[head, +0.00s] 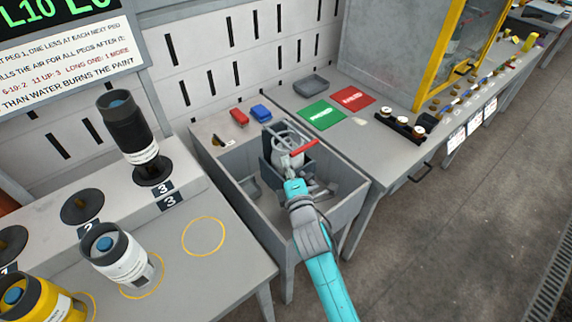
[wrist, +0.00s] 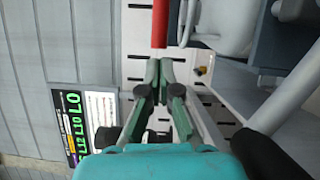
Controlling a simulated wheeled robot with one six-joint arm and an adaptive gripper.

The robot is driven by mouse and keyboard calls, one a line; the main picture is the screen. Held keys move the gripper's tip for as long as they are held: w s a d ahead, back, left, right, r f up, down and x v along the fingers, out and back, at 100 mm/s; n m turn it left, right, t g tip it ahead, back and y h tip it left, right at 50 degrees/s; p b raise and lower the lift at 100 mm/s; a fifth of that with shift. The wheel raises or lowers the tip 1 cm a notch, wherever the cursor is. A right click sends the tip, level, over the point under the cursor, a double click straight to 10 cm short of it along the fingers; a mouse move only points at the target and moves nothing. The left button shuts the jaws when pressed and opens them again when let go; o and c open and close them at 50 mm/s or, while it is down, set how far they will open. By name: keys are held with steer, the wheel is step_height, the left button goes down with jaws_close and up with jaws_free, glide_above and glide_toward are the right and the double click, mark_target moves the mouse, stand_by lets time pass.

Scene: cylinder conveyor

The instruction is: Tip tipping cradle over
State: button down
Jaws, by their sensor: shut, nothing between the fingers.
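The tipping cradle (head: 270,158) is a dark grey frame with curved metal bars, standing in a grey open-topped trough. A pale cylinder sits in it, partly hidden. A red bar-shaped handle (head: 304,148) sticks out at its right side. My gripper (head: 291,172) is at the near side of the cradle, below the red handle in the picture. In the wrist view my gripper (wrist: 160,65) has its fingers together and empty. The red handle (wrist: 160,22) is straight ahead of the fingertips there, with a small apparent gap. The cradle's pale curved parts (wrist: 222,22) show to the right.
The trough (head: 345,200) has high walls close around my arm. Right, a table carries green (head: 322,115) and red (head: 352,98) mats and a tray (head: 311,85).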

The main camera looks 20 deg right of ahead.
mark_target(317, 141)
steer(key=shift+d+r, duration=0.1)
steer(key=shift+w+d+r+m+g, duration=0.2)
steer(key=shift+d+r+m+g, duration=0.1)
steer(key=shift+d+m, duration=0.3)
steer(key=shift+w+d+r+m+g, duration=0.2)
steer(key=shift+d+r+m, duration=0.2)
steer(key=shift+d, duration=0.25)
steer(key=shift+w+d+r+m+g, duration=0.2)
steer(key=shift+d+r+m, duration=0.05)
steer(key=shift+d+m, duration=0.35)
steer(key=shift+w+d+r+m+g+y, duration=0.2)
steer(key=shift+w+d+m+g, duration=0.1)
steer(key=shift+d+m, duration=0.45)
steer(key=shift+w+d+r+m+g+y, duration=0.1)
steer(key=shift+w+d+m+g+y, duration=0.25)
steer(key=shift+d, duration=0.6)
steer(key=shift+w+d+f+m+g+y, duration=0.15)
steer(key=shift+w+d+m+g, duration=0.1)
steer(key=shift+d+m, duration=0.5)
steer(key=shift+w+d+f+m+g+y, duration=0.15)
steer(key=shift+d+m, duration=0.3)
steer(key=shift+d, duration=0.45)
steer(key=w+d+f+m+g+y, duration=0.3)
steer(key=d+f+m+y, duration=0.3)
steer(key=d+f+m, duration=0.3)
steer(key=shift+w+d+f+m, duration=0.25)
steer(key=shift+d+f, duration=0.35)
steer(key=shift+f, duration=1.1)
